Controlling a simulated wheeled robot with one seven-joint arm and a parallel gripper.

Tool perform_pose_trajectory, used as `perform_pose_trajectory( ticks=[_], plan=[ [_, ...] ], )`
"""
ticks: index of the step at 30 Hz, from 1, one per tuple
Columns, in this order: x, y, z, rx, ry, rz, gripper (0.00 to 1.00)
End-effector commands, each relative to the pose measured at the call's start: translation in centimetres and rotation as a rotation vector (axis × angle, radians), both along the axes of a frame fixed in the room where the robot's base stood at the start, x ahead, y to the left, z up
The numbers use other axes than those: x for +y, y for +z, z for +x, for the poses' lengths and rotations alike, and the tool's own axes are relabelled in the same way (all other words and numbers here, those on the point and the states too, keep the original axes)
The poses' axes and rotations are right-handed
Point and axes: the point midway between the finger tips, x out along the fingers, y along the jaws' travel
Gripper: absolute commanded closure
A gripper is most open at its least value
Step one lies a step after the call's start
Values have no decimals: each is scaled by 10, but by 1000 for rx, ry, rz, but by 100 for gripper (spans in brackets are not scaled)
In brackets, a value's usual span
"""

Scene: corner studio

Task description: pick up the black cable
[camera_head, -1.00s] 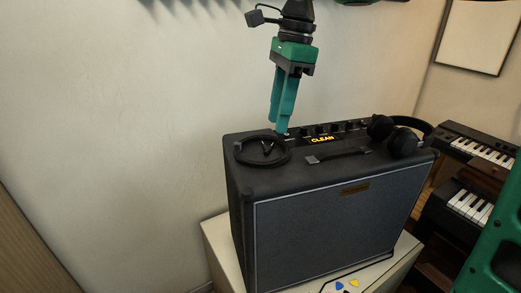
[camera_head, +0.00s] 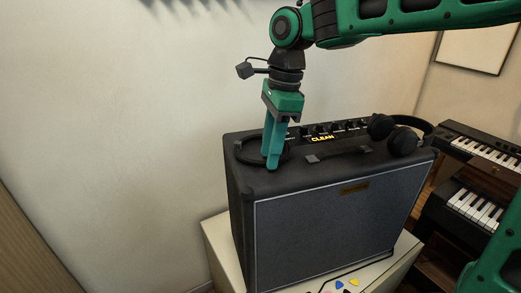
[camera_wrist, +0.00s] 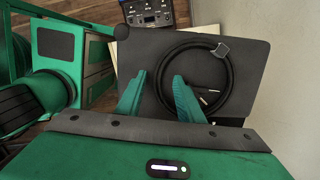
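The black cable (camera_head: 241,155) lies coiled in a ring on the left of the dark amplifier's (camera_head: 320,215) top. In the wrist view the coil (camera_wrist: 231,75) shows as a full ring with a dark grey tie at its upper right and plug ends inside it. My gripper (camera_head: 272,164) points down over the near right part of the coil and hides some of it. In the wrist view its two green fingers are apart, with the coil's left side seen between their tips. I cannot tell whether the fingers touch the cable.
Black headphones (camera_head: 393,138) lie at the right end of the amplifier, beyond its carry handle (camera_head: 340,151). The amplifier stands on a pale cabinet (camera_head: 218,240) with small picks on it. Keyboards (camera_head: 470,205) stand to the right. The wall is close behind and left.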

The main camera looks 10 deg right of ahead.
Motion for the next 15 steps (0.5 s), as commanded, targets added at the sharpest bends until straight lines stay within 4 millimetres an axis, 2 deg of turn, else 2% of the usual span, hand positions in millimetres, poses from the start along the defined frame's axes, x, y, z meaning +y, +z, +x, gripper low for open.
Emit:
perform_pose_trajectory(
  ticks=[3,10,14,15],
  plan=[
    [1,-8,-1,2,2,-1,66],
    [1,-8,0,0,2,0,66],
    [1,-8,0,0,2,0,97],
    [1,-8,0,0,2,0,100]
  ],
)
